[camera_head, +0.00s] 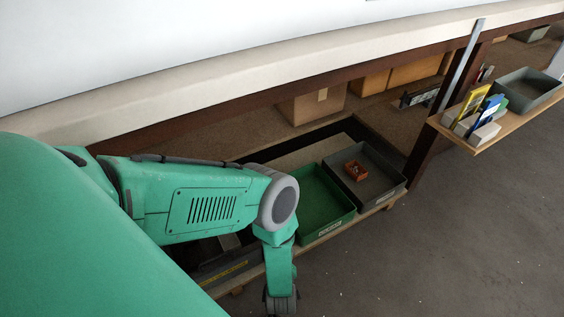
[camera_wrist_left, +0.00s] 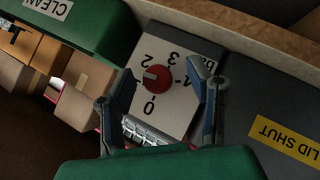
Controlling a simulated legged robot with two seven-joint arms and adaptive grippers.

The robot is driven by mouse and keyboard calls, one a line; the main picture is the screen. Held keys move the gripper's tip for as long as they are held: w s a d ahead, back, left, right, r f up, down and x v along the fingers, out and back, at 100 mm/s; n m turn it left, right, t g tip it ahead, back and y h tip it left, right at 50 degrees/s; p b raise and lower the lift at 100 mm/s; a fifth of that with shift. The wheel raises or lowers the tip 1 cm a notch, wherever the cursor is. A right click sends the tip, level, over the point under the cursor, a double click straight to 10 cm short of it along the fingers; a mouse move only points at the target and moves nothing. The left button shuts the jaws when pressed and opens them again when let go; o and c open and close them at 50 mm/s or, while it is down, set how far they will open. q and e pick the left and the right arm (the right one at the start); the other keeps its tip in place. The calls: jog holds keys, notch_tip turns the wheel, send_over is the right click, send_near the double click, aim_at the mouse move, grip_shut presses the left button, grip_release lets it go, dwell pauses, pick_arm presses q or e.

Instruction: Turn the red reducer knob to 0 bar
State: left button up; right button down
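The red reducer knob (camera_wrist_left: 158,79) sits on a pale dial plate (camera_wrist_left: 178,112) in the left wrist view. The dial's figures appear upside down; 0, 2 and 3 are readable, with "bar" at the upper right. A pale mark on the knob points left, between 0 and 2. My left gripper (camera_wrist_left: 160,72) is open, with one finger on each side of the knob; I cannot tell whether either touches it. My right gripper is not in view.
A dark box with a yellow "LID SHUT" label (camera_wrist_left: 284,141) lies right of the dial. A green bin marked "CLEAN" (camera_wrist_left: 85,25) is upper left. The head view shows a green bin (camera_head: 325,205), a grey bin (camera_head: 390,190) holding a small orange-red item, and clear floor at right.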

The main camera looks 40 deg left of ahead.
pick_arm(q)
jog(key=shift+w+a+r, duration=0.1)
jog(key=shift+r, duration=0.05)
jog(key=v, duration=0.7)
jog(key=shift+d, duration=0.2)
jog(key=shift+c, duration=0.2)
